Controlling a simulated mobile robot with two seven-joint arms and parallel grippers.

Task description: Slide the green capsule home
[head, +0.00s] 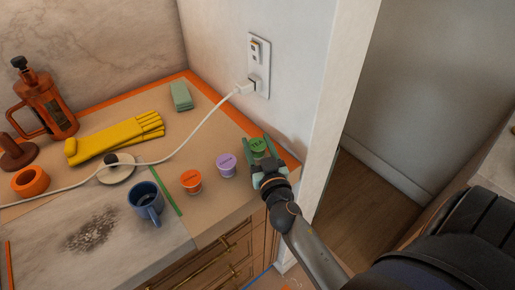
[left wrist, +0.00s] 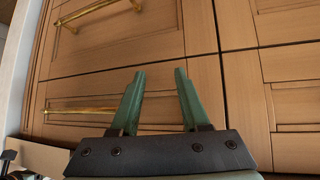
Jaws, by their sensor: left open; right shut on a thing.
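The green capsule (head: 257,146) is at the right end of the counter, in line with the purple capsule (head: 226,163) and the orange capsule (head: 191,180) to its left. My right gripper (head: 258,153) is shut on the green capsule, with its fingers on either side of it. I cannot tell whether the capsule touches the counter. My left gripper (left wrist: 156,85) shows only in the left wrist view. It is open and empty in front of wooden drawer fronts.
A blue mug (head: 147,201) stands left of the capsules. A white cord (head: 195,130) runs from the wall outlet (head: 259,66) across the counter. Yellow gloves (head: 115,138), a green sponge (head: 181,96) and a red French press (head: 46,100) lie or stand farther back.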

